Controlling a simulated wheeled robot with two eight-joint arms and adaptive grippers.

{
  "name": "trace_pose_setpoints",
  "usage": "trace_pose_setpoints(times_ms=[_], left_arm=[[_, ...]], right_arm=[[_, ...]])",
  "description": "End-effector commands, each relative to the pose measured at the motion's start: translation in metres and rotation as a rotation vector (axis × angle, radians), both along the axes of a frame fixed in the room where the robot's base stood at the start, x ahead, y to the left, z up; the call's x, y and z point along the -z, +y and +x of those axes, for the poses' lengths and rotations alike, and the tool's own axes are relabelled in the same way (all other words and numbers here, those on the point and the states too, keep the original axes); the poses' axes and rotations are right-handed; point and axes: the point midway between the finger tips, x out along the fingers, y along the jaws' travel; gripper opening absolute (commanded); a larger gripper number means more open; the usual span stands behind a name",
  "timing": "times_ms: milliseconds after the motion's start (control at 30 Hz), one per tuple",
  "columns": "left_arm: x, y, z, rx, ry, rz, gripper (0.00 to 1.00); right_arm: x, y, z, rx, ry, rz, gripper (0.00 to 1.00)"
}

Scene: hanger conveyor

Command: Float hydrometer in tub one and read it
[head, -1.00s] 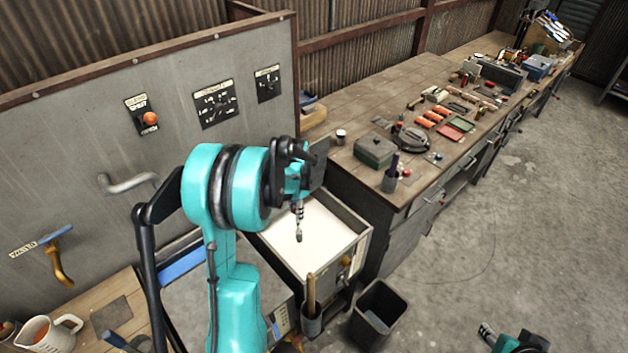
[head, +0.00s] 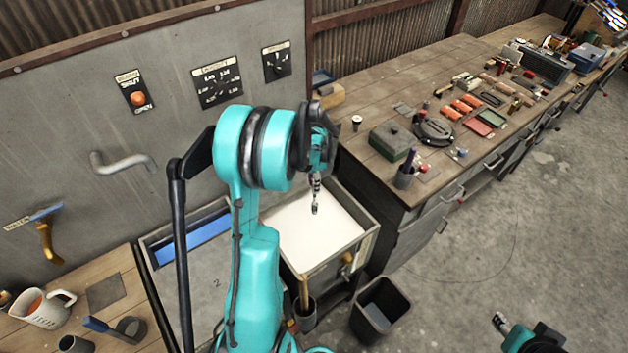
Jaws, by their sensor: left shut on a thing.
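My left gripper (head: 315,200) hangs over a tub of white liquid (head: 352,256). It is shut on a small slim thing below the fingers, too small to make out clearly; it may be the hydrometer. Whether its tip touches the liquid cannot be told. No number is readable on this tub.
A panel (head: 180,140) with dials and a bent pipe (head: 122,163) stands behind. A long bench (head: 375,95) with tools and a green box (head: 392,140) runs right. A black bin (head: 381,308) stands in front. A jug (head: 44,309) is on the left bench. Floor at right is clear.

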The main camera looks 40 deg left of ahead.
Motion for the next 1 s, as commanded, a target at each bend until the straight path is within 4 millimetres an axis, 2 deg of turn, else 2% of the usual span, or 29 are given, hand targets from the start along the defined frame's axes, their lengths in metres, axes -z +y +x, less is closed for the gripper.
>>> trace_pose_setpoints(times_ms=[300, 500, 1000], left_arm=[[0.031, 0.0, 0.0, 0.0, 0.0, 0.0, 0.12], [0.044, 0.0, 0.0, 0.0, 0.0, 0.0, 0.12], [0.046, 0.0, 0.0, 0.0, 0.0, 0.0, 0.12]], right_arm=[[0.024, 0.0, 0.0, 0.0, 0.0, 0.0, 0.4], [0.036, 0.0, 0.0, 0.0, 0.0, 0.0, 0.4], [0.039, 0.0, 0.0, 0.0, 0.0, 0.0, 0.4]])
